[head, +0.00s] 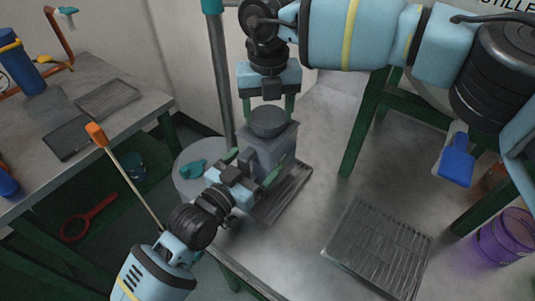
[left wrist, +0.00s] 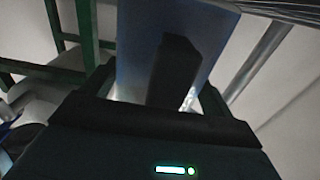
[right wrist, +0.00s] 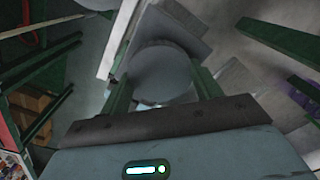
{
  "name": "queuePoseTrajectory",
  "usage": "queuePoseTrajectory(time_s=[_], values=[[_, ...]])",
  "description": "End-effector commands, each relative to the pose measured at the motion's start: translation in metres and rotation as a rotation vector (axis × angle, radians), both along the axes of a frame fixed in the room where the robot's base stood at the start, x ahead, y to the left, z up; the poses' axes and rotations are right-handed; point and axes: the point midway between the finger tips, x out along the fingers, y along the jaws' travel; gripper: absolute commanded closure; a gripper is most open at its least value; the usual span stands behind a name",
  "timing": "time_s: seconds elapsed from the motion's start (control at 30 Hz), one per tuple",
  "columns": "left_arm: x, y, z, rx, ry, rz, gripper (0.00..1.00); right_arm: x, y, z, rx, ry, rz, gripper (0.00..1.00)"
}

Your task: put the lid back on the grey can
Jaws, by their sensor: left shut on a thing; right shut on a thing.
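The grey can (head: 272,146) stands upright on a metal tray on the table, a boxy body under a round dark lid (head: 268,122). My right gripper (head: 268,113) points down from above and is shut on the lid, which shows as a disc (right wrist: 160,72) between its green fingers in the right wrist view. The lid is right above the can's top; I cannot tell whether it is seated or slightly raised. My left gripper (head: 250,172) is shut on the can's near side. The left wrist view shows a dark handle-like part (left wrist: 176,70) of the can between its fingers.
The metal tray (head: 287,195) lies under the can. A wire rack (head: 378,248) lies to the right on the table. A grey pole (head: 220,70) rises behind left. A side table (head: 95,105) at left holds dark trays. A purple bucket (head: 508,238) is at far right.

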Motion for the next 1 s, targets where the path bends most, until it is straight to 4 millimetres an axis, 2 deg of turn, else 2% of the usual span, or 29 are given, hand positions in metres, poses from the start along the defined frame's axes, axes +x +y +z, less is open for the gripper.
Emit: queuePoseTrajectory(time_s=[0.7,0.87,0.9,1.0], values=[[0.0002,0.0006,-0.0013,0.003,0.002,0.001,0.77,0.0003,0.0002,-0.0002,0.001,0.001,-1.15,0.64],[0.0002,0.0006,-0.0013,0.003,0.002,0.001,0.77,0.0004,0.0002,-0.0001,0.001,0.0,-1.172,0.64],[0.0001,0.0005,-0.0013,0.003,0.002,0.001,0.77,0.0005,0.0002,-0.0001,0.001,0.0,-1.172,0.34],[0.0001,0.0005,-0.0013,0.003,0.002,0.001,0.77,0.0005,0.0001,-0.0002,0.001,0.0,-1.171,0.21]])
